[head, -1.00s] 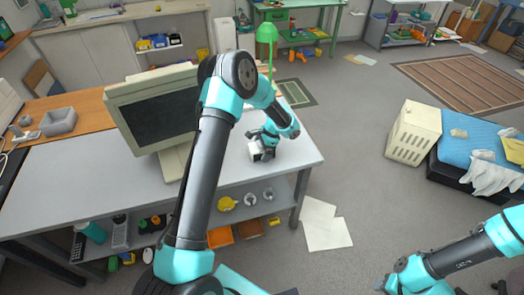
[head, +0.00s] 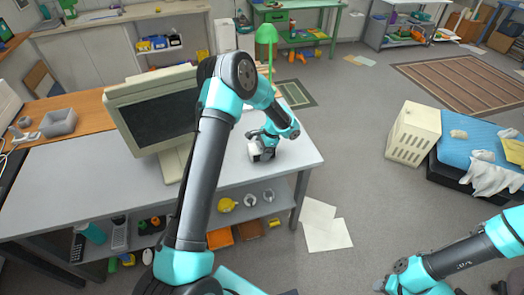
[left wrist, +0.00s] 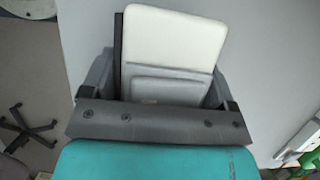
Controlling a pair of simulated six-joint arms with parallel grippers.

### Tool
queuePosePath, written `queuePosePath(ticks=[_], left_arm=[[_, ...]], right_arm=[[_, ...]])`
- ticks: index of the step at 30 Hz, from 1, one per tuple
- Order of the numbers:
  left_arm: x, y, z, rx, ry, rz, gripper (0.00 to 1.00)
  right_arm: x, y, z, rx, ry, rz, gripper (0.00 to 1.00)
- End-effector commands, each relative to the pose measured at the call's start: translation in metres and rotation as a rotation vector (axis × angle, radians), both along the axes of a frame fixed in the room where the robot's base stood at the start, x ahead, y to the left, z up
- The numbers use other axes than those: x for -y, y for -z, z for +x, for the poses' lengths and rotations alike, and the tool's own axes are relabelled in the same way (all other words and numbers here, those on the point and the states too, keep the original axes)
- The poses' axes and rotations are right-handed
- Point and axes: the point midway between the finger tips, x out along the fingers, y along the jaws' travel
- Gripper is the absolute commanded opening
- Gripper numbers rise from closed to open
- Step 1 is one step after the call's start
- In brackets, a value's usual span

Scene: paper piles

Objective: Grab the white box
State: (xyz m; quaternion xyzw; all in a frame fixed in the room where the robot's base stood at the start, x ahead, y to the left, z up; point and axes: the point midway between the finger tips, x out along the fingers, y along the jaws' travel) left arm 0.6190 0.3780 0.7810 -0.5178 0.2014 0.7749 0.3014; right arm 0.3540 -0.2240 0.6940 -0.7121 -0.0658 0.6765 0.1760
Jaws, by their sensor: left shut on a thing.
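The white box (left wrist: 172,38) fills the space between the fingers of my left gripper in the left wrist view. In the head view the box (head: 254,150) shows as a small white shape near the right end of the grey table (head: 100,190). My left gripper (head: 262,152) points down there and is shut on the box, and partly hides it. I cannot tell whether the box touches the tabletop. My right arm (head: 450,255) is at the lower right, and its fingers are not clearly visible.
A cream monitor (head: 165,112) stands on the table left of my left arm. A green lamp (head: 266,35) is behind the gripper. White papers (head: 325,225) lie on the floor. A cream crate (head: 413,132) and a blue-covered platform (head: 475,150) stand at the right.

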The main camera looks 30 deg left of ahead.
Motion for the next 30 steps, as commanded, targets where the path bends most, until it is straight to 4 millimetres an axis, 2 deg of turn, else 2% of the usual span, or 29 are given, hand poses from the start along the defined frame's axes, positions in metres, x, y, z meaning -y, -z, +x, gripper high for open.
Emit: queuePosePath(ticks=[10, 17, 30], left_arm=[[0.001, -0.037, 0.000, 0.004, 0.001, 0.000, 0.41], [0.021, -0.038, -0.034, -0.002, 0.004, 0.000, 0.41], [0.070, -0.046, -0.115, 0.000, 0.003, 0.000, 0.41]], right_arm=[[0.000, 0.000, 0.000, 0.000, 0.000, 0.000, 0.43], [0.000, 0.000, 0.000, 0.000, 0.000, 0.000, 0.43], [0.000, 0.000, 0.000, 0.000, 0.000, 0.000, 0.43]])
